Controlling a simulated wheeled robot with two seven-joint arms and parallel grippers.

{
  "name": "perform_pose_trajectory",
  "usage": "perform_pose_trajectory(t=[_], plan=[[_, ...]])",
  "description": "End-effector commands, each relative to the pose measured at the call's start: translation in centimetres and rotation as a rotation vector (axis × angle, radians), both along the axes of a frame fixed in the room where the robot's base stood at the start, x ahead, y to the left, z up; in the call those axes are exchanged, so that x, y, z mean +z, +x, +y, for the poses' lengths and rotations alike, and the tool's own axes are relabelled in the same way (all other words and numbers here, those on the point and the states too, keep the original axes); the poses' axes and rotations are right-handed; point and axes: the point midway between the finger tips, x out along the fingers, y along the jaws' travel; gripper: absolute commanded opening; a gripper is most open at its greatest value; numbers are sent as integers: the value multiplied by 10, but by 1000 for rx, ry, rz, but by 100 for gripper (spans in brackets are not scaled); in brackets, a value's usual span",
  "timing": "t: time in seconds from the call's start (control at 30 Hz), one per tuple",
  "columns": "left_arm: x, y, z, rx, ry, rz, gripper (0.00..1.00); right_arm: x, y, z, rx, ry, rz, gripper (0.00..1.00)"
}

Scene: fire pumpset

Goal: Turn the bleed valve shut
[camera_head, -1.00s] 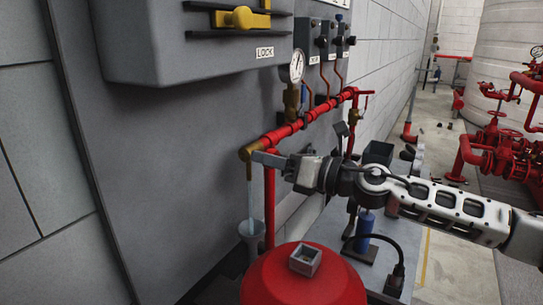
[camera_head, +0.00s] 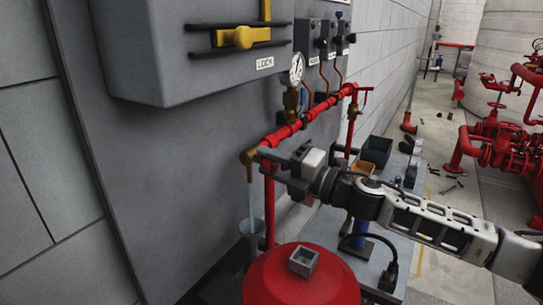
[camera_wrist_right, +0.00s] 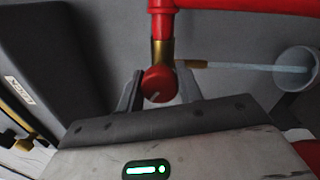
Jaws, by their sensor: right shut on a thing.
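The bleed valve is at the near end of the red pipe, with a brass outlet (camera_head: 249,155) and a round red knob (camera_wrist_right: 157,82) with a pale mark. My right gripper (camera_head: 268,161) reaches it from the right. In the wrist view its fingers (camera_wrist_right: 158,92) are shut around the knob, one on each side. A pale stream of water (camera_head: 250,198) runs from the outlet down to a grey cup (camera_head: 251,226). The stream and cup also show in the wrist view. The gripper hides the knob in the head view. My left gripper is out of view.
A pressure gauge (camera_head: 297,70) stands above the red pipe (camera_head: 310,118). A grey cabinet with a yellow lock handle (camera_head: 238,38) juts out at upper left. A red tank (camera_head: 300,280) is below my arm. A dark bin (camera_head: 377,151) sits behind it.

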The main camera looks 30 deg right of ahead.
Motion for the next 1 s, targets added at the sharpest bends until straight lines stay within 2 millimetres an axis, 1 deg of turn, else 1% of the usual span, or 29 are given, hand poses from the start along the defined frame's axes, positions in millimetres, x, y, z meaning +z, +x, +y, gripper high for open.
perform_pose_trajectory(t=[0.03, 0.3, 0.7, 1.0], plan=[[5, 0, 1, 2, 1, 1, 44, 5, 0, 0, -2, 43, 22, 13], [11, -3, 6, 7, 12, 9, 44, 4, 1, -1, -2, 263, 151, 13], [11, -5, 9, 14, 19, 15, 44, 2, 1, -1, -3, 582, 337, 13], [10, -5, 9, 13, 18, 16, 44, 2, 1, -1, -4, 768, 447, 13]])
